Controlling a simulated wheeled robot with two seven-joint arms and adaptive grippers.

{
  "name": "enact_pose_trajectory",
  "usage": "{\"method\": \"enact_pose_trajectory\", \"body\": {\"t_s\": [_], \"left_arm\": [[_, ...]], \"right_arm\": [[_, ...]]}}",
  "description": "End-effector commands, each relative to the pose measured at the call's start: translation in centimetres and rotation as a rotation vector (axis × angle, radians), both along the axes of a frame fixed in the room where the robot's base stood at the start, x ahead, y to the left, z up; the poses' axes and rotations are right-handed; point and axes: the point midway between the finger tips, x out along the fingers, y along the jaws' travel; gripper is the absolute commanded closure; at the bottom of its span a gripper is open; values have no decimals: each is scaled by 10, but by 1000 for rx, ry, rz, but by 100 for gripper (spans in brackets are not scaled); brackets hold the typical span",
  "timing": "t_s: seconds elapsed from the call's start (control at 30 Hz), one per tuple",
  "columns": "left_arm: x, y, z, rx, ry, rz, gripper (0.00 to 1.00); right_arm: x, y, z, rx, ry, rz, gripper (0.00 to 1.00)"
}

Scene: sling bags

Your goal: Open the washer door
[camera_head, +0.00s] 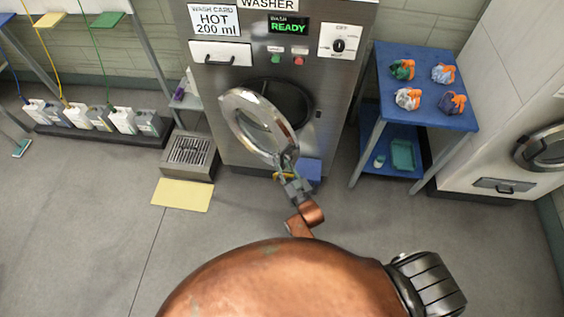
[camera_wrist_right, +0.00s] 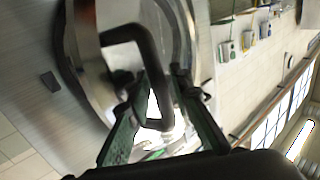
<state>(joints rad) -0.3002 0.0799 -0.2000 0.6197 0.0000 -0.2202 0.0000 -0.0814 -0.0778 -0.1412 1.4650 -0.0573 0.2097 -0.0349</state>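The washer (camera_head: 295,50) is a grey steel machine at the top centre, with a green READY display. Its round door (camera_head: 238,115), a shiny metal ring with glass, is swung partly outward, showing the dark drum opening (camera_head: 290,98). My right gripper (camera_head: 287,168) is at the lower right edge of the door. In the right wrist view, its two dark green fingers (camera_wrist_right: 160,80) are on either side of the dark looped door handle (camera_wrist_right: 122,33). I cannot tell whether both fingers press on the handle. My left gripper is not in view.
A blue table (camera_head: 425,117) with several small bags stands to the right. A grated step (camera_head: 189,155) and a yellow mat (camera_head: 182,195) lie to the left. Several jugs (camera_head: 100,119) stand along the left wall. The floor in front is clear.

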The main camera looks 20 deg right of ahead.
Motion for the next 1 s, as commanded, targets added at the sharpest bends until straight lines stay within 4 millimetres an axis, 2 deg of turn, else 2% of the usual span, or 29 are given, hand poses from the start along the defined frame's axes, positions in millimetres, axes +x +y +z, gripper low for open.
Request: {"method": "enact_pose_trajectory", "body": {"t_s": [0.27,0.37,0.7,0.83,1.0], "left_arm": [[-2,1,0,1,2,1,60],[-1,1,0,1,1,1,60],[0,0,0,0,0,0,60],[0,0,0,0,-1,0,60],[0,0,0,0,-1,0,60]], "right_arm": [[-8,-2,-1,0,1,-1,80],[-23,-4,-1,0,2,-2,80],[-91,-11,-1,-1,3,0,80],[-109,-14,0,-1,1,-1,80],[-119,-14,0,0,0,0,80]]}}
